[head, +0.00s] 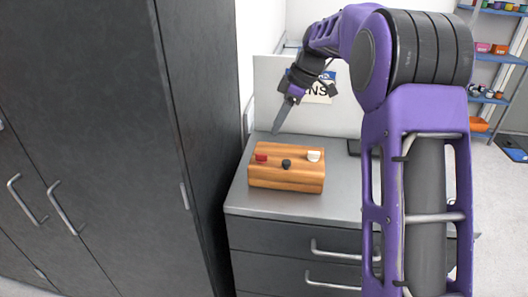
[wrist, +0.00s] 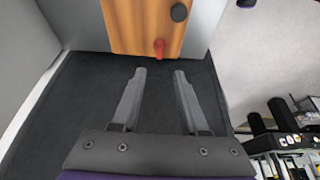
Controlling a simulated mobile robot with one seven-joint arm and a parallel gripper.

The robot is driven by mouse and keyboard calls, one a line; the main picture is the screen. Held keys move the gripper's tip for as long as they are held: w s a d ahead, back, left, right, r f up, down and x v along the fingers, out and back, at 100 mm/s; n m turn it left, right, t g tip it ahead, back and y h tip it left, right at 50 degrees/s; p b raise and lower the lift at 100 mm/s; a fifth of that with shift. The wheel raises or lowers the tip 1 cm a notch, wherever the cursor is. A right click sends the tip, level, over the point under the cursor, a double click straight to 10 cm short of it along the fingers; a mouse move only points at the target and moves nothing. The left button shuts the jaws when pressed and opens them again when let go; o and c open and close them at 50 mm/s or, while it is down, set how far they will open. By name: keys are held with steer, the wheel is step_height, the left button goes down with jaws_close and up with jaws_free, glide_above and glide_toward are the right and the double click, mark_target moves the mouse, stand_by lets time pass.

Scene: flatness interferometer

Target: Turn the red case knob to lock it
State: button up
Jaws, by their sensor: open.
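A wooden case (head: 286,178) sits on the grey counter top in the head view. On its top are a red knob (head: 261,158) at the left, a black knob (head: 286,164) in the middle and a white knob (head: 313,156) at the right. My gripper (head: 277,130) is above and behind the case's left end. In the wrist view my gripper (wrist: 158,72) is open and empty, its two fingers apart. The red knob (wrist: 159,48) shows just beyond the fingertips, between their lines, and apart from them. The black knob (wrist: 179,12) is farther up on the wood (wrist: 140,25).
The grey counter (head: 240,196) has drawers below. A tall dark cabinet (head: 100,120) stands close on the left. A white panel with a sign (head: 318,95) is behind the case. A dark flat object (head: 354,147) lies right of the case, partly hidden by my arm. Shelves (head: 492,60) stand far right.

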mark_target(262, 154)
steer(key=x, duration=1)
steer(key=shift+w+a+f, duration=0.1)
steer(key=shift+f, duration=0.25)
jaws_close()
steer(key=shift+b, duration=0.3)
